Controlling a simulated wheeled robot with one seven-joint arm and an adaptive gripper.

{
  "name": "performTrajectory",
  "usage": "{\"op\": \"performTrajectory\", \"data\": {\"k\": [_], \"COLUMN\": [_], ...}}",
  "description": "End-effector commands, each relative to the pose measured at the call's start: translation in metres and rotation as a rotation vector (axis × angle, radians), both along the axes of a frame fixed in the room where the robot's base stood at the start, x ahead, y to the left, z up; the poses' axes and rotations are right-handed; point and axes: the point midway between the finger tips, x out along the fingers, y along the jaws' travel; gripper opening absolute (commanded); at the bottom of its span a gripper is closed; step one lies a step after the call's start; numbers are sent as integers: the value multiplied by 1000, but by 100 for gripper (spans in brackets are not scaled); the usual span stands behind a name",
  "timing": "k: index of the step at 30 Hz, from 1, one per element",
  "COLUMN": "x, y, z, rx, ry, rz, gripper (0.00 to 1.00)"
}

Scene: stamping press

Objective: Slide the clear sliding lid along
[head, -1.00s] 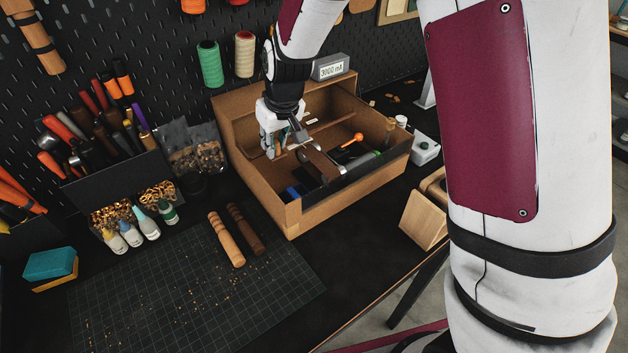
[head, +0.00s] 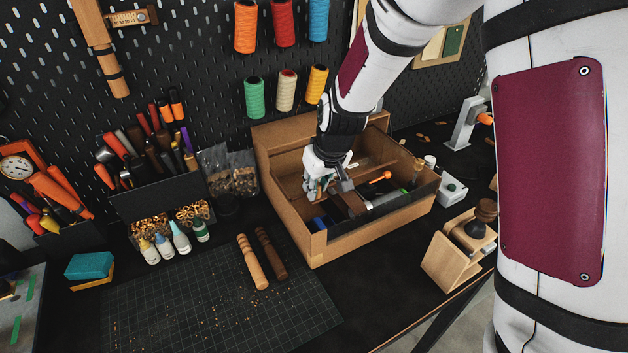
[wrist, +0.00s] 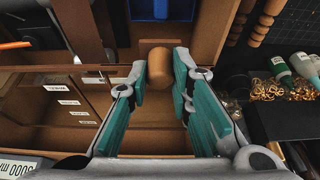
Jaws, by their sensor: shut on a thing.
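The open-topped brown box (head: 318,247) stands on the dark bench. My gripper (head: 318,190) reaches down into its left part. In the wrist view my gripper (wrist: 160,82) has its teal fingers closed around a rounded wooden knob (wrist: 158,64). The knob appears to be the lid's handle, but its joint with the lid is hidden. The clear sliding lid itself is hard to make out; its edges cannot be told from the box's dividers. Small white labels (wrist: 68,102) show in the compartment at left of the fingers.
The box holds an orange-handled tool (head: 378,178) and a blue block (head: 320,223). Two wooden handles (head: 252,262) lie on the cutting mat (head: 205,318) at left. A wooden stand (head: 452,258) is at right. The pegboard with thread spools (head: 287,90) rises behind.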

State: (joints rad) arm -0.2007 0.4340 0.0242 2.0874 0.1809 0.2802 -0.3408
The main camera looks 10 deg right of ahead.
Motion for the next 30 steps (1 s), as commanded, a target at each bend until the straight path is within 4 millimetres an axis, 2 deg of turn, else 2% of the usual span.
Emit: {"op": "performTrajectory", "data": {"k": [1, 30], "x": [-2, -59], "y": [-1, -26], "z": [5, 4], "rx": [2, 1], "ry": [-9, -7], "rz": [-1, -3], "gripper": [0, 0]}}
